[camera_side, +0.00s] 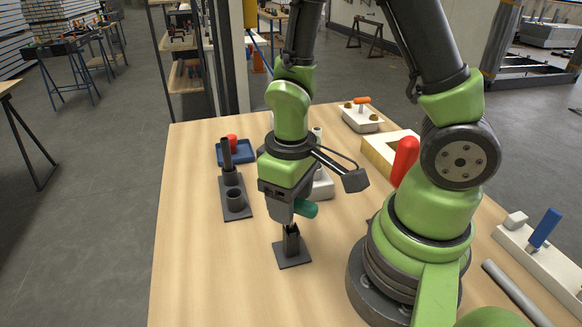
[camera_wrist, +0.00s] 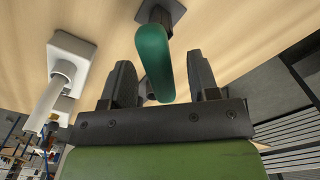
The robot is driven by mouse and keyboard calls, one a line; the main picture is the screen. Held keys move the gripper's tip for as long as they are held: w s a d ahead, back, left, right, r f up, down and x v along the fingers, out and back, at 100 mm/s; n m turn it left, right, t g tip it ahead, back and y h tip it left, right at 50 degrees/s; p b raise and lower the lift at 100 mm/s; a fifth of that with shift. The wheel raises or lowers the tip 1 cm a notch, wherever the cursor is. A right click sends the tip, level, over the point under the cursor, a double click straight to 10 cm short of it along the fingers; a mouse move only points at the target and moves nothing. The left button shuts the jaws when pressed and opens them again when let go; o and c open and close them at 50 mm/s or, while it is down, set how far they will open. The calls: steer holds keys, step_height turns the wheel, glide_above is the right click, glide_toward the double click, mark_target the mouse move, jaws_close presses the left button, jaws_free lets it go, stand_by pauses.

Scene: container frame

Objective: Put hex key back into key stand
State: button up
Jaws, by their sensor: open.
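The teal handle (camera_side: 306,209), apparently the hex key's, sits just above a small dark stand (camera_side: 291,254) in the side view. That stand, apparently the key stand, has a square base and a short upright holder. In the wrist view the handle (camera_wrist: 155,62) lies between the fingers of my gripper (camera_wrist: 162,80), with a gap visible on both sides. The stand's dark base (camera_wrist: 165,10) shows beyond it. My gripper (camera_side: 286,215) is open and low over the stand. The key's shaft is hidden, so I cannot tell whether it is in the holder.
A dark plate with a post and cup (camera_side: 236,200) stands to the left, with a blue tray (camera_side: 240,155) behind it. A white fixture (camera_side: 321,187) is close behind my gripper. A wooden block (camera_side: 380,152) and white box (camera_side: 360,120) stand farther back. The front-left tabletop is clear.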

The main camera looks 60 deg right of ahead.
step_height(320, 180, up, 8)
steer(key=shift+f, duration=0.1)
stand_by(0.5)
step_height(320, 180, up, 6)
stand_by(0.6)
steer(key=s+r+m+t+y, duration=0.2)
steer(key=s+r+m+t, duration=0.2)
steer(key=s+r+t, duration=0.1)
steer(key=shift+a+r+t, duration=0.3)
steer(key=shift+r+t, duration=0.3)
steer(key=shift+t, duration=0.5)
